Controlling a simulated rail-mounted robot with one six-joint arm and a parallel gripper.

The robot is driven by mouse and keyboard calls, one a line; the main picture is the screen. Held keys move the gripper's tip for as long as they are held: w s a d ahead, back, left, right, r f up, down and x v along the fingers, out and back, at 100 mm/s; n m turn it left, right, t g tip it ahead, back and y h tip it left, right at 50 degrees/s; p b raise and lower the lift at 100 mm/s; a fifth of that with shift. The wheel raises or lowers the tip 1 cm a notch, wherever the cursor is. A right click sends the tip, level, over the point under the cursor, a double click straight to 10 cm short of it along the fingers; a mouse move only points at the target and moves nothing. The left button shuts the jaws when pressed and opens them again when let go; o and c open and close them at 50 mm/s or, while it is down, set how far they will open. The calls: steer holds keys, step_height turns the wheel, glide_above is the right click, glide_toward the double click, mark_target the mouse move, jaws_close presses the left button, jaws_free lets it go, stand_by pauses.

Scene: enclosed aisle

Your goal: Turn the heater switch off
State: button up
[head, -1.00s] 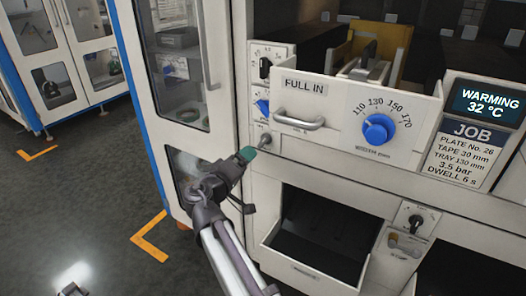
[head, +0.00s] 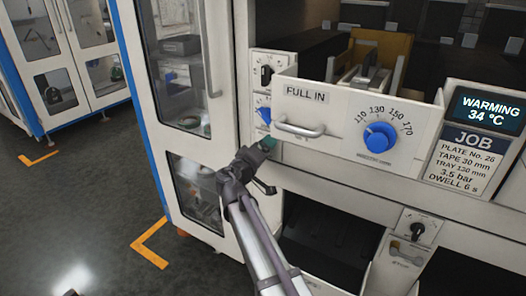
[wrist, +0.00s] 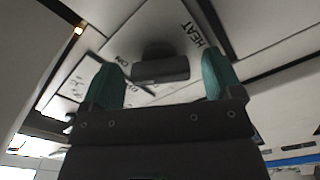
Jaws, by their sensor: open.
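My gripper (head: 262,149) is up against the left end of the machine front, below the blue-knobbed side panel. In the wrist view its two green fingertips (wrist: 163,78) stand wide apart, open. Between them is a dark switch (wrist: 160,66) on a white plate marked HEAT (wrist: 198,36), with ON lettering to its left. I cannot tell the switch's position, or whether the fingers touch it. In the head view my gripper hides the switch. A display (head: 487,106) reads WARMING 34 °C.
A drawer (head: 345,110) marked FULL IN, with a handle and blue dial, juts out above and right of my gripper. A black dial (head: 265,72) and blue knob (head: 263,110) sit just above it. A glass-doored cabinet (head: 185,100) stands left. An open bin (head: 325,240) lies below.

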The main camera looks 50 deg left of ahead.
steer(key=shift+c, duration=0.4)
steer(key=c, duration=0.8)
steer(key=shift+c, duration=0.2)
steer(key=n, duration=1.1)
steer(key=shift+n, duration=0.3)
steer(key=o, duration=0.9)
